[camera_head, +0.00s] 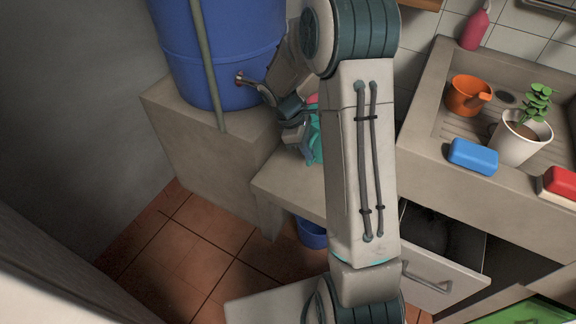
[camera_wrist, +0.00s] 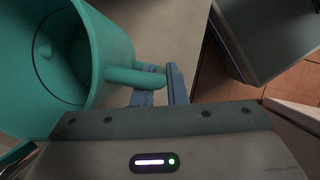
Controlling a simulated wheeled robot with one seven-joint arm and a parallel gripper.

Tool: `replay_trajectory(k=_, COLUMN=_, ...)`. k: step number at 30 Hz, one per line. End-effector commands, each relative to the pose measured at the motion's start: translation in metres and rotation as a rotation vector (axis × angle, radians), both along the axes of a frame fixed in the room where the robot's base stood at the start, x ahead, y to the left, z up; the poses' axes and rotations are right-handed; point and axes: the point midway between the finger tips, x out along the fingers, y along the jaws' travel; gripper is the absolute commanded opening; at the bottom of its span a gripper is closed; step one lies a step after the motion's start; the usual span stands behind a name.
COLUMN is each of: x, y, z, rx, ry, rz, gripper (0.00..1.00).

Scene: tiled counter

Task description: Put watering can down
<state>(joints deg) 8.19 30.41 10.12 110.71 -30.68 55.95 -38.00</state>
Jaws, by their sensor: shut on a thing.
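The watering can is teal. In the wrist view the can (camera_wrist: 112,50) fills the left side, with its open round mouth facing the camera. My gripper (camera_wrist: 162,88) is shut on the teal handle that sticks out from the can's side. In the head view only a small teal part of the can (camera_head: 317,140) shows beside my arm, by the low ledge next to the sink counter. My gripper (camera_head: 296,135) is partly hidden there by my own arm. I cannot tell whether the can's base touches the ledge.
A blue barrel (camera_head: 222,50) with a tap stands on a concrete block at left. The low ledge (camera_head: 288,185) has a blue bucket (camera_head: 312,234) beneath it. At right, the sink counter holds an orange pot (camera_head: 466,97), a potted plant (camera_head: 517,143) and a blue sponge (camera_head: 473,156). A drawer (camera_head: 437,282) stands open below.

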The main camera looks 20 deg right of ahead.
Motion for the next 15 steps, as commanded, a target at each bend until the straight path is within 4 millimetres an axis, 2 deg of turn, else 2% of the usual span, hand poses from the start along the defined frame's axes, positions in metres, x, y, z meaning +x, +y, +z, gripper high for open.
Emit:
replay_trajectory(k=1, x=0.007, y=0.012, z=-0.011, rx=0.001, ry=0.001, rz=0.004, gripper=0.00)
replay_trajectory(k=6, x=0.023, y=0.042, z=-0.031, rx=0.000, ry=0.001, rz=0.002, gripper=0.00)
replay_trajectory(k=10, x=0.031, y=0.055, z=-0.039, rx=0.000, ry=0.000, rz=0.000, gripper=0.00)
replay_trajectory(k=15, x=0.033, y=0.060, z=-0.047, rx=0.000, ry=0.001, rz=0.000, gripper=0.00)
